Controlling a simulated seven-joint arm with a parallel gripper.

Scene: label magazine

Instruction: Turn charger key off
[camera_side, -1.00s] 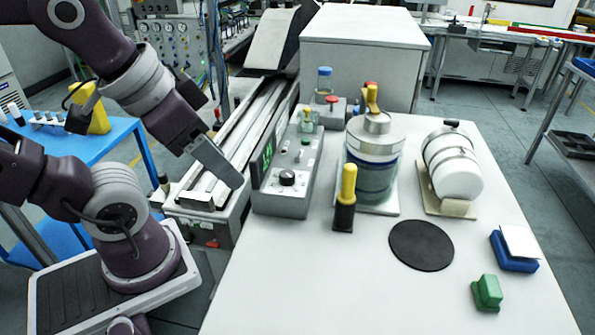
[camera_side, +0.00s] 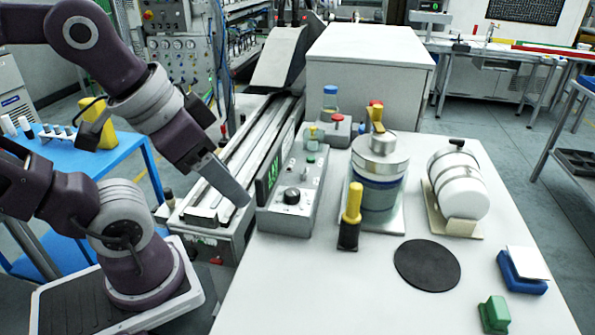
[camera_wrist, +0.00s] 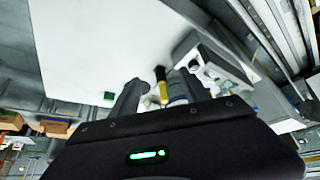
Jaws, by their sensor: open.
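A grey control box (camera_side: 285,222) with a green-lit display (camera_side: 268,172) stands at the table's left edge in the side view. A black round knob (camera_side: 291,195) sits on its sloped top, with small buttons behind it. I cannot read any key marking or the knob's setting. My gripper (camera_side: 240,200) hangs just left of the box, apart from the knob, pointing down and right. In the wrist view my gripper (camera_wrist: 160,88) has its two fingers spread with nothing held between them. A grey box (camera_wrist: 222,62) shows right of the fingers; its knob is not clear there.
A yellow-topped black bottle (camera_side: 350,222) stands right of the box. A metal-lidded jar (camera_side: 378,185) and a white cylinder (camera_side: 457,185) stand behind. A black disc (camera_side: 427,265), blue block (camera_side: 522,274) and green block (camera_side: 494,314) lie at right. A conveyor rail (camera_side: 228,165) runs behind my gripper.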

